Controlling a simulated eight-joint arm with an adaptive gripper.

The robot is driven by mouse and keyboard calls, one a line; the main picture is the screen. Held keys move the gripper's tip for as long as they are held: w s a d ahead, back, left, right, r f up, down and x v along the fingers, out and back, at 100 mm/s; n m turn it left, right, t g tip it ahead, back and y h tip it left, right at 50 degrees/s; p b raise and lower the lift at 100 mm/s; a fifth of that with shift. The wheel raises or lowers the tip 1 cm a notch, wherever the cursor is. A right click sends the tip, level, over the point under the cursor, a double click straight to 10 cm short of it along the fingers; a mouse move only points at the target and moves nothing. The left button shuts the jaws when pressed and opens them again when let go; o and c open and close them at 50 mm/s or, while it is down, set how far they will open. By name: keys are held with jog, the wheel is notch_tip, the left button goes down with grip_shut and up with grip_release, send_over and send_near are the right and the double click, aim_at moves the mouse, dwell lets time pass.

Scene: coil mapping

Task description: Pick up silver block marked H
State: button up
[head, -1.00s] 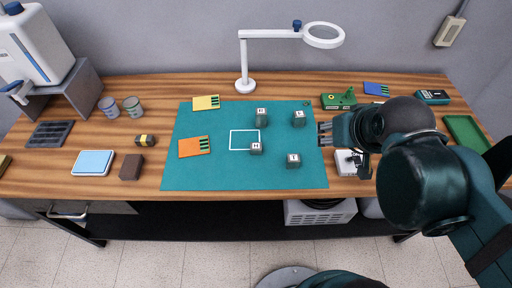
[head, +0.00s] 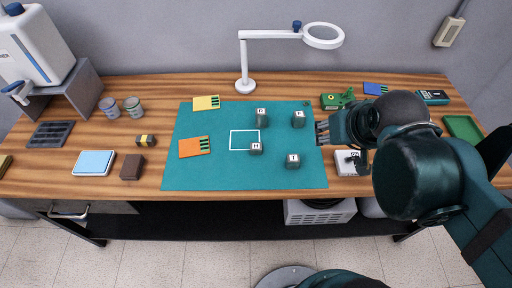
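Several small dark grey blocks with white top labels stand on the teal mat (head: 200,172). The block whose label seems to read H (head: 256,149) stands at the lower right corner of a white square outline on the mat. Another block (head: 261,118) is behind it, one (head: 298,119) is at the back right, and one (head: 293,161) is at the front right. Their labels are tiny and hard to read. My gripper (head: 320,133) is over the mat's right edge, pointing left, to the right of all the blocks. Its fingers look apart and hold nothing.
A magnifier lamp (head: 245,86) stands behind the mat. A white box (head: 345,168) and a green device (head: 331,102) are near my arm. The mat's front left is clear.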

jog(key=w+a+n, duration=0.1)
jog(key=n+g+p, duration=0.6)
jog(key=n+p, duration=0.7)
jog(key=n, duration=0.2)
send_near(256, 146)
jog(key=shift+w+d+f, duration=0.25)
jog(key=shift+w+d, duration=0.05)
jog(key=shift+w, duration=0.2)
jog(key=shift+s+a+f+n+g, duration=0.15)
jog(key=shift+a+f+n+g, duration=0.25)
jog(key=shift+a+f+n, duration=0.2)
jog(key=shift+f, duration=0.15)
jog(key=shift+d+f, duration=0.1)
jog(key=shift+f, duration=1.1)
jog(key=shift+f, duration=0.15)
jog(key=shift+d+f, duration=0.1)
jog(key=shift+f, duration=2.35)
jog(key=shift+c, duration=0.3)
